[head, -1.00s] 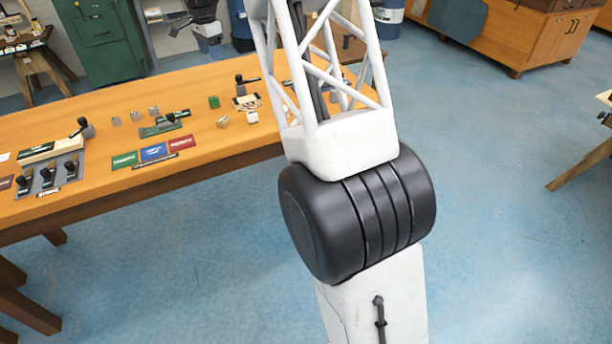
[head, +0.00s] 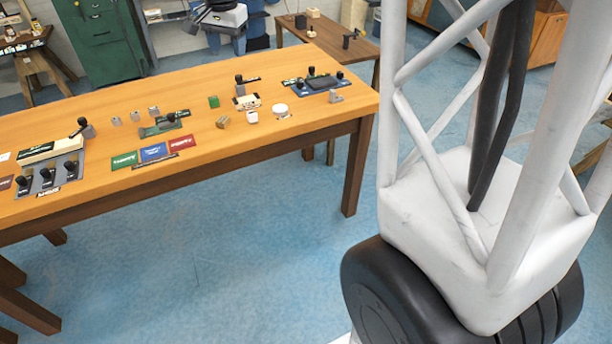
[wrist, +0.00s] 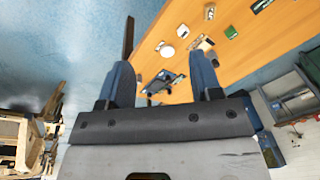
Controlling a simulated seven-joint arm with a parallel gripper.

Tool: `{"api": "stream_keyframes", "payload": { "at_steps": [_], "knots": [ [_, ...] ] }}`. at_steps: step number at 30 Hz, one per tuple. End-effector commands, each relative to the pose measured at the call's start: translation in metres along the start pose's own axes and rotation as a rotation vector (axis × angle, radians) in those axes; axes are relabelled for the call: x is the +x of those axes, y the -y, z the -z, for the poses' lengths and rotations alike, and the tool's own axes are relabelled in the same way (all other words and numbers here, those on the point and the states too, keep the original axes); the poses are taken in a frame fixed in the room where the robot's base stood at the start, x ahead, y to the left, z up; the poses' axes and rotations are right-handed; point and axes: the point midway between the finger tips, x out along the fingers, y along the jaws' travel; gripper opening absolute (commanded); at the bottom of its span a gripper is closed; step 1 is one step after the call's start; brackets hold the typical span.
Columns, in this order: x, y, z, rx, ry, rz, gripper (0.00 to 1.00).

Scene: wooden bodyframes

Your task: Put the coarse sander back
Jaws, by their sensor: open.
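I cannot tell by its label which tool is the coarse sander. A pale block tool with a dark knob (head: 246,102) stands on the table near its far right part. Several dark-knobbed tools (head: 47,178) sit on a grey holder at the table's left. A dark blue tray (head: 294,86) with black-knobbed pieces lies at the right end; the tray also shows in the wrist view (wrist: 152,88). My gripper (wrist: 163,80) is open in the wrist view, with nothing between its fingers; the table's end shows beyond them, apart. I cannot make out the fingers in the head view.
The wooden table (head: 240,150) also carries green, blue and red labelled mats (head: 153,152), a white disc (head: 281,109) and several small blocks. A smaller side table (head: 335,42) stands behind. My arm covers the right side.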

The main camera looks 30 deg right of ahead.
Motion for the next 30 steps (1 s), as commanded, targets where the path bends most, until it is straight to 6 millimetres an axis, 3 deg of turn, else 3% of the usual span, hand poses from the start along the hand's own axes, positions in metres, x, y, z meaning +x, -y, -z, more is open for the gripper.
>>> {"api": "stream_keyframes", "payload": {
  "at_steps": [13,30],
  "knots": [
    [-0.025,-0.084,-0.083,-0.205,-0.027,0.020,0.59],
    [-0.021,-0.190,-0.188,-0.466,-0.064,0.035,0.59]
  ]
}}
